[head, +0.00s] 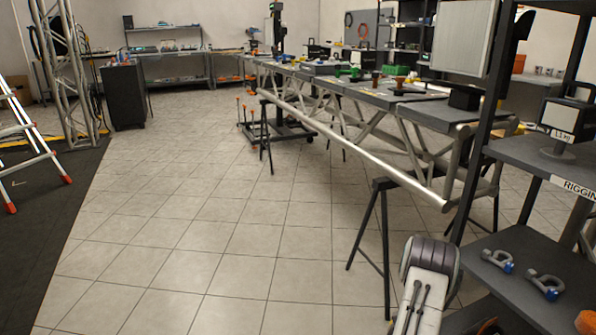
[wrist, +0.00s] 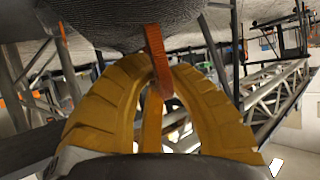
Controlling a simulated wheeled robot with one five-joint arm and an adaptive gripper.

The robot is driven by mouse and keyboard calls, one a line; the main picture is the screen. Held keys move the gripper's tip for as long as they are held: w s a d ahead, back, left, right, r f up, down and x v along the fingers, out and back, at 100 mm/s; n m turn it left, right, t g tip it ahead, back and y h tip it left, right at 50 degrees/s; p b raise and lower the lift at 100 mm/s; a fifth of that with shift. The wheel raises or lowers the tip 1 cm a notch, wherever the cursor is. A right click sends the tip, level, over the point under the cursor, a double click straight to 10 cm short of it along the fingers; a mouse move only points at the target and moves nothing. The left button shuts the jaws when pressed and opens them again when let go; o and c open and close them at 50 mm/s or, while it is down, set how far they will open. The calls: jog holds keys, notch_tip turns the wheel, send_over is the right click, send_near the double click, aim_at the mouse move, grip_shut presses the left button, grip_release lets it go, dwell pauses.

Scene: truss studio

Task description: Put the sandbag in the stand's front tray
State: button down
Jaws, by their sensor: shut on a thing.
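The sandbag (wrist: 120,20) looks like a dark grey woven bag with an orange strap (wrist: 156,55) and fills the top of the wrist view. My gripper (wrist: 158,80) has yellow fingers that close around the orange strap, with the bag against the fingertips. The gripper and bag do not show in the head view. In the head view, a dark wheeled stand (head: 277,38) rises behind the truss, with a low base and several orange-tipped posts (head: 250,106) at its left. I cannot make out its front tray clearly.
A long silver truss (head: 340,143) with grey worktops runs along the right on black trestles (head: 383,225). A dark shelf (head: 540,270) with blue shackles (head: 545,284) stands at the near right. A ladder (head: 25,140) is at the left. The tiled floor (head: 190,230) in the middle is clear.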

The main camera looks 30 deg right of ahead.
jog(key=w+a+r+n+t+y, duration=0.2)
jog(key=w+a+r+n+t, duration=0.15)
jog(key=w+a, duration=0.75)
jog(key=w+a+r+n+t+y+p, duration=0.1)
jog(key=w+a+r+n+y, duration=0.3)
jog(key=a, duration=0.7)
jog(key=w+a+r+n+t+y, duration=0.15)
jog(key=w+a, duration=0.35)
jog(key=a, duration=0.6)
jog(key=w+a+r+n+y+p, duration=0.1)
jog(key=w+a+r+n+y, duration=0.3)
jog(key=a, duration=0.7)
jog(key=s+r+m+h+p, duration=0.1)
jog(key=s+r+p, duration=0.2)
jog(key=r+p, duration=3.4)
jog(key=shift+d+r, duration=0.15)
jog(key=shift+r, duration=0.1)
jog(key=shift+s, duration=0.1)
